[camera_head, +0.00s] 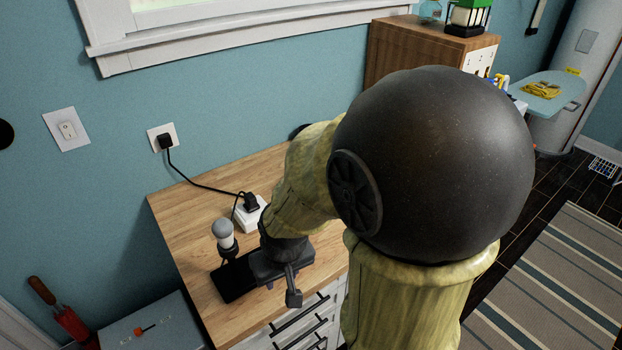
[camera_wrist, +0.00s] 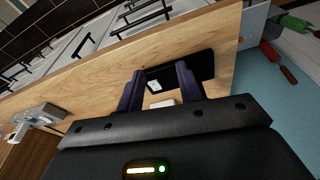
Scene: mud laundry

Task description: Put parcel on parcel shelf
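No thing is clearly recognisable as the parcel or the parcel shelf. A flat black object with a small white patch lies on the wooden countertop; it shows in the head view (camera_head: 233,279) and in the wrist view (camera_wrist: 203,66). It may be the parcel, but I cannot tell. My gripper (camera_head: 292,285) is low over the front of the countertop, just right of the black object. In the wrist view my gripper (camera_wrist: 157,82) has its fingers apart, with the black object's end beyond them. A small pale thing (camera_wrist: 163,103) shows between the fingers, unclear. Contact is unclear.
The wooden countertop (camera_head: 190,208) holds a white-topped lamp-like object (camera_head: 223,234) and a white power block (camera_head: 248,213) with a black cord. White drawers (camera_head: 305,325) are below. A grey-topped box (camera_head: 150,322) stands lower left. My arm hides much of the right side.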

